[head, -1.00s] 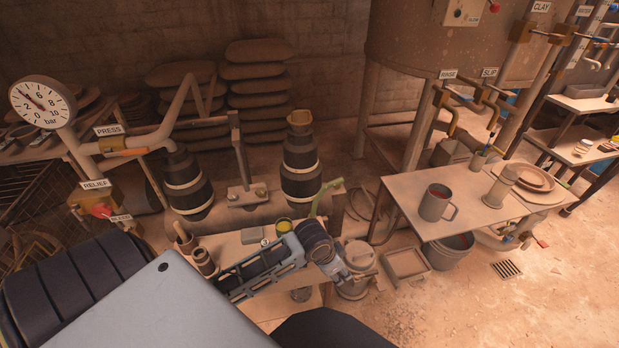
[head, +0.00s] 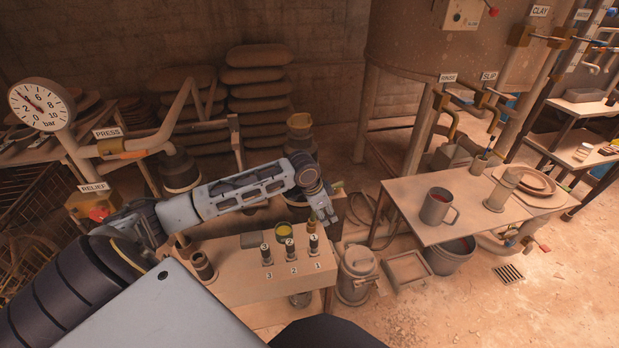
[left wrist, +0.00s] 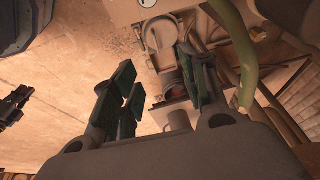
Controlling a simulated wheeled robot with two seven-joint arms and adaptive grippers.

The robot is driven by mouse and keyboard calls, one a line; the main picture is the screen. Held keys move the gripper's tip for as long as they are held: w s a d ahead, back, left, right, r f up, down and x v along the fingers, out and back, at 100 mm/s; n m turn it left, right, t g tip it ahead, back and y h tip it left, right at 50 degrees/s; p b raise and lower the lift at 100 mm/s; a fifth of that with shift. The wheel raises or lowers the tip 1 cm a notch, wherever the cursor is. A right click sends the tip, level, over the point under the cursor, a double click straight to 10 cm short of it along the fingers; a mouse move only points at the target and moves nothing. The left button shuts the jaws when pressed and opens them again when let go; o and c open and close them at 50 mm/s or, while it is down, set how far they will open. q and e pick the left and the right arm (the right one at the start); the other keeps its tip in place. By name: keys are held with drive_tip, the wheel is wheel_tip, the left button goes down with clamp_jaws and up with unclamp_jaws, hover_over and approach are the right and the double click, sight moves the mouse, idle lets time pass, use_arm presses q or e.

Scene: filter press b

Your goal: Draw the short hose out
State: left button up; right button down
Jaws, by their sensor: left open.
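My left gripper (head: 325,215) is open, above the right end of the small bench. In the left wrist view its two dark green fingers stand apart, and the gap (left wrist: 165,85) between them looks empty. A thick green hose (left wrist: 245,65) runs along the right of that view, outside the fingers. In the head view a bit of green (head: 338,186) shows just behind the gripper; the arm hides most of it. Three dark upright pieces stand on the bench above labels 1 (head: 314,245), 2 (head: 290,249) and 3 (head: 266,253). I cannot tell which thing is the short hose.
The small bench (head: 225,285) also holds a yellow-topped pot (head: 283,230) and a cup (head: 203,265). A lidded can (head: 358,275) stands at its right. A table (head: 460,205) with a mug (head: 436,207) is further right. Floor between is partly clear.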

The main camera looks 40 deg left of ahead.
use_arm(q)
drive_tip(key=w+a+r+n, duration=0.1)
drive_tip(key=w+a+r, duration=0.3)
drive_tip(key=a+r, duration=0.3)
drive_tip(key=shift+a+t, duration=0.3)
drive_tip(key=shift+a, duration=0.95)
use_arm(e)
drive_tip(key=f, duration=0.1)
drive_tip(key=s+f, duration=0.1)
drive_tip(key=f, duration=0.1)
drive_tip(key=s+f, duration=0.1)
drive_tip(key=f, duration=0.1)
drive_tip(key=shift+a+f, duration=0.1)
use_arm(q)
drive_tip(key=b+x, duration=0.2)
drive_tip(key=x, duration=0.9)
drive_tip(key=shift+a+b, duration=0.15)
drive_tip(key=shift+b, duration=0.2)
drive_tip(key=shift+a+b+x, duration=0.2)
drive_tip(key=shift+b+x, duration=0.1)
drive_tip(key=shift+x, duration=1)
use_arm(e)
wheel_tip(320, 180, up, 9)
drive_tip(key=a, duration=0.2)
drive_tip(key=shift+w+g, duration=0.3)
drive_tip(key=shift+w, duration=0.1)
use_arm(q)
drive_tip(key=shift+d, duration=0.15)
use_arm(e)
drive_tip(key=shift+f, duration=0.1)
